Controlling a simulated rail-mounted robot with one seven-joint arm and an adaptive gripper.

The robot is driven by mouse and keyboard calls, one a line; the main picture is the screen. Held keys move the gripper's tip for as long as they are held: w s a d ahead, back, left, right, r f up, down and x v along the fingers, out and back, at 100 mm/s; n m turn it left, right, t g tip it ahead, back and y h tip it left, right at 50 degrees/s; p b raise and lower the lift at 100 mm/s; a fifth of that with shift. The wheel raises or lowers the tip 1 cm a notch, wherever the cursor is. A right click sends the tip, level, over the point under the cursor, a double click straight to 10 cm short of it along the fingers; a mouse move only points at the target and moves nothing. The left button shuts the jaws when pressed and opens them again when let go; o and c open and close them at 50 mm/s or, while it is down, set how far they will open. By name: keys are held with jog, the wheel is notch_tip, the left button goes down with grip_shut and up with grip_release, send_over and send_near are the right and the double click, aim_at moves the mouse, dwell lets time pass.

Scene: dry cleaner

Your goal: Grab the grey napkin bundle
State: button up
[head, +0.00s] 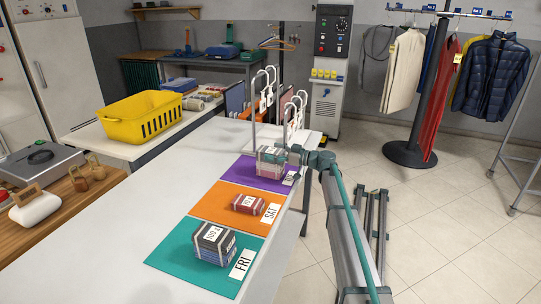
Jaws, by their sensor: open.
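A dark grey napkin bundle (214,236) with a white label band sits on the teal mat (170,255) marked FRI, at the near end of the white table. Bluish layers show on its lower side. My gripper (284,155) is open at the far end of the mats, over the purple mat (237,172), well apart from the grey bundle. It is close beside a green and pinkish bundle (268,160) on that mat. The fingers are small here, and I cannot tell whether they touch this bundle.
A dark red bundle (248,204) lies on the orange mat (212,204) marked SAT, between the other mats. White hanger-like stands (270,90) rise behind the purple mat. A yellow basket (140,117) stands at the back left. The white table (110,235) left of the mats is clear.

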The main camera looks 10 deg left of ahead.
jog(key=c, duration=1.2)
jog(key=shift+c, duration=0.2)
